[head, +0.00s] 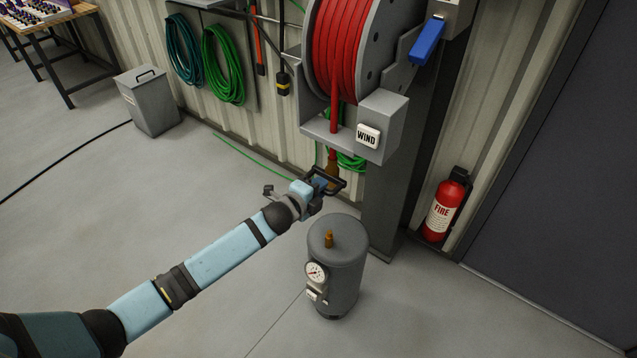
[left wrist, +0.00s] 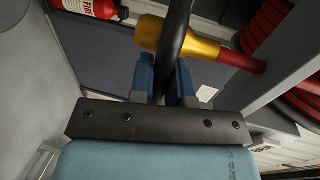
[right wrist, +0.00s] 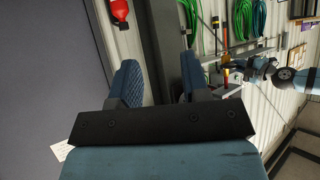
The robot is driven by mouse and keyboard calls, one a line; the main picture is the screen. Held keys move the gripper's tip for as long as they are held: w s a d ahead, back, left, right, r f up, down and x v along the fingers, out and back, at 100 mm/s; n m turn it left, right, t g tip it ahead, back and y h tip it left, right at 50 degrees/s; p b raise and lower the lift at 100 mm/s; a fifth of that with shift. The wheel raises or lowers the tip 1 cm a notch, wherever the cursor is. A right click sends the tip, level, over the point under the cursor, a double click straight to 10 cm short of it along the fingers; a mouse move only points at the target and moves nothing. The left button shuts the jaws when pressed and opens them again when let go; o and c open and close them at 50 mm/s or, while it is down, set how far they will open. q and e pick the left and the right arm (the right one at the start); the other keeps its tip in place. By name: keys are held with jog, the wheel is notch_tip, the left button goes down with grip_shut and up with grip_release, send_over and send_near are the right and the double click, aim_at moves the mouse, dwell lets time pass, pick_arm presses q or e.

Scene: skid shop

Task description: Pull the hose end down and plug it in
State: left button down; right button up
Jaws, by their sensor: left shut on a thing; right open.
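The red hose (head: 334,112) hangs from the reel (head: 345,45) and ends in a brass hose end (head: 332,167) with a black handle. My left gripper (head: 322,184) is shut on the handle's black bar (left wrist: 178,35). In the left wrist view the brass hose end (left wrist: 185,40) lies just beyond the bar. A grey tank (head: 345,265) stands on the floor below, with a small brass fitting (head: 329,239) on top and a gauge (head: 316,273) on its side. The hose end is above the tank, apart from it. My right gripper (right wrist: 160,82) is open and empty, outside the head view.
A grey box marked WIND (head: 368,136) and a dark post (head: 385,200) stand close to the hose. A blue lever (head: 427,41) is at upper right. A fire extinguisher (head: 445,205) is by the wall. The floor left of the tank is clear.

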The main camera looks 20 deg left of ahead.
pick_arm(q)
notch_tip(320, 180, down, 25)
jog(key=b, duration=1.5)
pick_arm(e)
notch_tip(320, 180, down, 12)
jog(key=w, duration=0.1)
jog(key=shift+a+f, duration=0.2)
jog(key=shift+a, duration=0.15)
pick_arm(q)
jog(key=shift+s, duration=0.1)
jog(key=c, duration=1.1)
grip_release()
jog(key=shift+r, duration=0.1)
jog(key=p+v, duration=0.1)
jog(key=v, duration=1.2)
jog(key=shift+s, duration=0.3)
pick_arm(e)
jog(key=shift+r, duration=0.25)
pick_arm(q)
jog(key=shift+a+r, duration=0.1)
jog(key=shift+r, duration=0.05)
pick_arm(e)
jog(key=shift+r, duration=0.1)
